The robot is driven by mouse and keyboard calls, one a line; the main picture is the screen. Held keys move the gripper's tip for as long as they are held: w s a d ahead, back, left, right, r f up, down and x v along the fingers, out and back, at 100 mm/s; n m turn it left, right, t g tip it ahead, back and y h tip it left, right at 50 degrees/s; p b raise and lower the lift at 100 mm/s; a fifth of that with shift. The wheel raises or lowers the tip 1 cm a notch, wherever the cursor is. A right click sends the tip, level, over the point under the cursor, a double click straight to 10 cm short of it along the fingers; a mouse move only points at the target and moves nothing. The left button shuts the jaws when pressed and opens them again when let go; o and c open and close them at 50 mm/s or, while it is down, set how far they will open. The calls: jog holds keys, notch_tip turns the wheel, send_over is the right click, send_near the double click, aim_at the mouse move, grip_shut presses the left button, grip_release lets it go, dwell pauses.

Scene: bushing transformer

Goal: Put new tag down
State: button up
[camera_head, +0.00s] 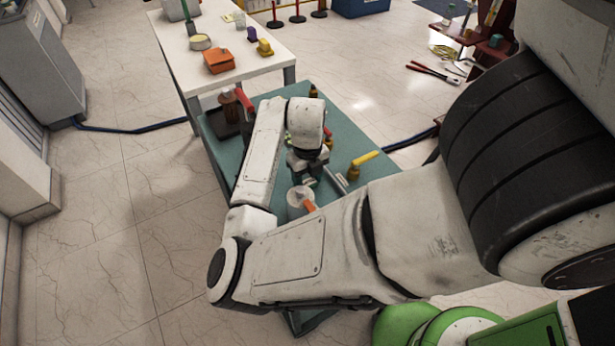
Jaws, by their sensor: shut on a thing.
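My gripper (307,171) points down over the teal table (225,150), below the bent end of my white arm. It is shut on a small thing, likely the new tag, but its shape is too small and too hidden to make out. A grey-white round container (298,198) stands just below and left of my gripper in the picture. I cannot tell whether the held thing touches anything. My arm hides much of the teal table's middle and front.
On the teal table are a yellow-handled valve (362,163) to the right and a brown bottle (229,104) at the back left. A white table (180,60) behind holds an orange box (219,62) and small items. Red-handled pliers (432,73) lie at the right.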

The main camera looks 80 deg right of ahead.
aim_at(307, 182)
jog(key=o, duration=1)
notch_tip(307, 182, up, 12)
jog(key=shift+r+b, duration=0.1)
jog(key=shift+b, duration=0.6)
